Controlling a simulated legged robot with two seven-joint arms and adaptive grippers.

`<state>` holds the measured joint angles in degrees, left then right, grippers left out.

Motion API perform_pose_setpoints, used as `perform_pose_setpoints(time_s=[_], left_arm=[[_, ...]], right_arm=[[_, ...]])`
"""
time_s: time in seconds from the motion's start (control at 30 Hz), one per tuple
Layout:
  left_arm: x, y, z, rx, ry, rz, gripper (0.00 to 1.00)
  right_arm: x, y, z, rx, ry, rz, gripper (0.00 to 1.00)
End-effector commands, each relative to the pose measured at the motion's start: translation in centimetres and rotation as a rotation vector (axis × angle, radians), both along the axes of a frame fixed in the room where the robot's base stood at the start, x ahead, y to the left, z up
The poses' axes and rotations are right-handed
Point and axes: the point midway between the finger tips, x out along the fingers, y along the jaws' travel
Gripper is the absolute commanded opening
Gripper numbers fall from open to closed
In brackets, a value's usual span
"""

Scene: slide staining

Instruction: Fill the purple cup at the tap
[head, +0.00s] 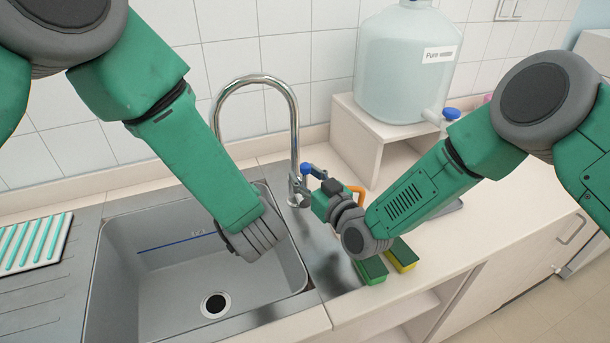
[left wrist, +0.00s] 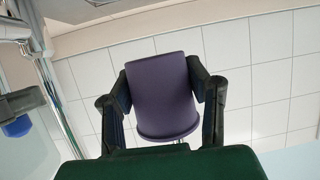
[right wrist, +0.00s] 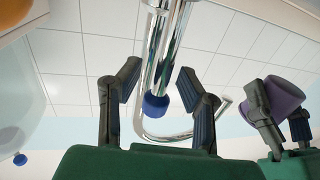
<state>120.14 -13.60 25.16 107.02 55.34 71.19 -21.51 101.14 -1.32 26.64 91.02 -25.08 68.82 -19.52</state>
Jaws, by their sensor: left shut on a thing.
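The purple cup (left wrist: 163,95) is held between the fingers of my left gripper (left wrist: 165,88). In the head view my left arm hangs over the sink (head: 120,260), and its wrist hides the cup and fingers. The cup (right wrist: 284,97) also shows at the right of the right wrist view. The chrome tap (head: 296,125) arches behind the sink. Its blue-tipped part (right wrist: 155,104) sits between the spread fingers of my right gripper (right wrist: 158,80), with gaps on both sides. In the head view my right gripper (head: 316,182) is beside the tap's base. The spout's end is hidden by my left arm.
A large pure-water container (head: 405,70) stands on a raised shelf behind my right arm. Green and yellow sponges (head: 402,253) lie on the counter below my right wrist. An orange item (head: 357,189) is partly hidden behind it. A striped rack (head: 35,243) lies left of the sink.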

Motion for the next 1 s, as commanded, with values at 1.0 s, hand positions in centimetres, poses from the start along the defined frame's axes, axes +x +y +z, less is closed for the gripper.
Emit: perform_pose_setpoints(time_s=[1.0], left_arm=[[0.0, 0.0, 0.0, 0.000, 0.000, 0.000, 0.28]], right_arm=[[1.0, -2.7, -0.6, 0.306, 0.121, -0.003, 0.00]])
